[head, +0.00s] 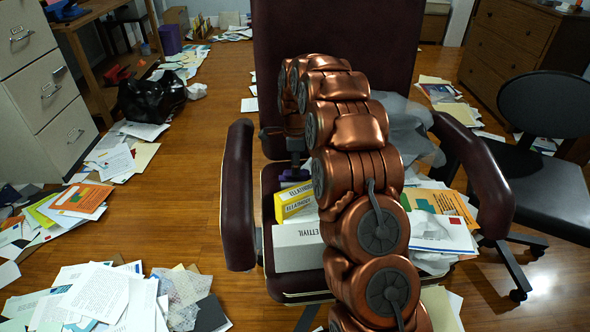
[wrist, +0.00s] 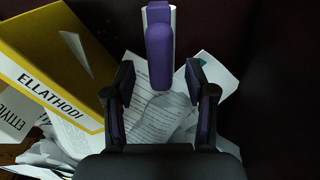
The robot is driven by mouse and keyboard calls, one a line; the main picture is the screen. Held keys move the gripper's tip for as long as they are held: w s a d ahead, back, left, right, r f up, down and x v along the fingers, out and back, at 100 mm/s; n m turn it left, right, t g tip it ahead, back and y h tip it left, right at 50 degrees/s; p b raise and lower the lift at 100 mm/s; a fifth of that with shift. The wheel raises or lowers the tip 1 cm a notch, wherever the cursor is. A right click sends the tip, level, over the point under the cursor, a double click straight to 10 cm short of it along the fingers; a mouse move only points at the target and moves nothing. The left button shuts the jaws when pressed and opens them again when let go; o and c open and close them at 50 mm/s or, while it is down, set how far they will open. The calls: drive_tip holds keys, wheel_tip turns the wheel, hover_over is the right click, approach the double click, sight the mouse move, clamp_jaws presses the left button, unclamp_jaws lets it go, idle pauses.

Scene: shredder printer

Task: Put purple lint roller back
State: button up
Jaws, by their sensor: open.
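The purple lint roller (wrist: 160,58) is in the wrist view, its purple handle toward me and a white part beyond. It lies over loose papers, straight ahead of my gripper (wrist: 160,78). The two dark fingers are apart, with the handle's near end between or just above the fingertips; I cannot tell how deep. In the head view a small purple patch (head: 293,175) shows below my gripper, over the seat of the maroon armchair (head: 239,195). My copper arm hides much of the seat.
A yellow box (head: 292,199) and a white box (head: 296,247) stand on the seat, left of my gripper. Papers (head: 440,232) lie on the seat's right side. Armrests flank it. A black chair (head: 545,150) stands right. Papers litter the floor; clear floor lies left of the armchair.

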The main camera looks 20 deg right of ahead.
wheel_tip(320, 180, up, 9)
drive_tip(key=p, duration=0.1)
drive_tip(key=s+a+r+n+g, duration=0.1)
drive_tip(key=s+a+r+n, duration=0.2)
drive_tip(key=s, duration=0.4)
drive_tip(key=s+a+r+n, duration=0.1)
drive_tip(key=s+a+n, duration=0.25)
drive_tip(key=s, duration=0.25)
drive_tip(key=s+a+r+n+g, duration=0.1)
drive_tip(key=s+a+n, duration=0.25)
drive_tip(key=s, duration=0.35)
drive_tip(key=s+a+f+n+g, duration=0.1)
drive_tip(key=s+n, duration=0.5)
drive_tip(key=s, duration=0.7)
drive_tip(key=s+a+f+n, duration=0.1)
drive_tip(key=s+n, duration=0.5)
drive_tip(key=s, duration=0.8)
drive_tip(key=shift+a+n+g, duration=0.4)
drive_tip(key=shift+a, duration=0.3)
wheel_tip(320, 180, up, 31)
drive_tip(key=w+t+p, duration=0.1)
drive_tip(key=t+p, duration=0.1)
drive_tip(key=p, duration=2.8)
drive_tip(key=shift+w+d, duration=0.15)
drive_tip(key=shift+w, duration=0.05)
drive_tip(key=shift+r, duration=0.1)
